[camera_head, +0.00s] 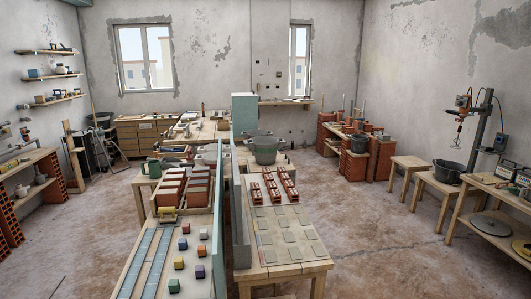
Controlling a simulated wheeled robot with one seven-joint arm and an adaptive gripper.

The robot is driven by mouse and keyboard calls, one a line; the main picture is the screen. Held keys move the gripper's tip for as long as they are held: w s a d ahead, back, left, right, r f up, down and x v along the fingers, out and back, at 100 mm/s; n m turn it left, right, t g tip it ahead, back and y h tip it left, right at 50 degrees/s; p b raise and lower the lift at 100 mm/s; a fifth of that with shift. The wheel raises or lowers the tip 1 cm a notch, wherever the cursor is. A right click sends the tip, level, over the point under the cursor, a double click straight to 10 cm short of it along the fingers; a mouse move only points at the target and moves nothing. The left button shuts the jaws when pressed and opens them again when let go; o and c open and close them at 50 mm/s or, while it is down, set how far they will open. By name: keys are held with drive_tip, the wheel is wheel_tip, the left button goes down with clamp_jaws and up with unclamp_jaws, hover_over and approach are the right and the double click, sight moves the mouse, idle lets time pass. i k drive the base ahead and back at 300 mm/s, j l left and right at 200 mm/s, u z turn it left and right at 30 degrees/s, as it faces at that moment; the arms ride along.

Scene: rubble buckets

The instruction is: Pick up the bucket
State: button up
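Several buckets are in view, and I cannot tell which one the task means. A black bucket (447,171) stands on a low wooden bench at the right, below a dark stand with an orange part.
The middle table (285,270) carries red bricks and flat grey tiles. A thin upright panel (219,200) divides it from the left table with coloured cubes (174,286). A stand (481,128) rises at the right. The concrete floor (370,240) between is clear.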

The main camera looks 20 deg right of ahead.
sight(264, 148)
drive_tip(key=i+l+z, duration=0.2)
drive_tip(key=l+z, duration=0.25)
drive_tip(key=l, duration=0.15)
drive_tip(key=i+l+z, duration=0.4)
drive_tip(key=l+z, duration=0.25)
drive_tip(key=i+l+z, duration=0.3)
drive_tip(key=z, duration=0.2)
drive_tip(key=i+l+z, duration=0.2)
drive_tip(key=z, duration=0.25)
drive_tip(key=i+l+u, duration=0.15)
drive_tip(key=i, duration=0.35)
drive_tip(key=i+l+u, duration=0.1)
drive_tip(key=i, duration=0.35)
drive_tip(key=i+j+u, duration=0.15)
drive_tip(key=i+u, duration=0.65)
drive_tip(key=i+l+u, duration=0.1)
drive_tip(key=i+u, duration=0.25)
drive_tip(key=i, duration=0.15)
drive_tip(key=i+j+z, duration=0.1)
drive_tip(key=i, duration=1.8)
drive_tip(key=i+u, duration=0.65)
drive_tip(key=u, duration=0.15)
drive_tip(key=i+l+u, duration=0.15)
drive_tip(key=i+u, duration=0.5)
drive_tip(key=u, duration=0.15)
drive_tip(key=i+l+u, duration=0.1)
drive_tip(key=u, duration=0.35)
drive_tip(key=i+l+u, duration=0.25)
drive_tip(key=u, duration=0.15)
drive_tip(key=i, duration=0.1)
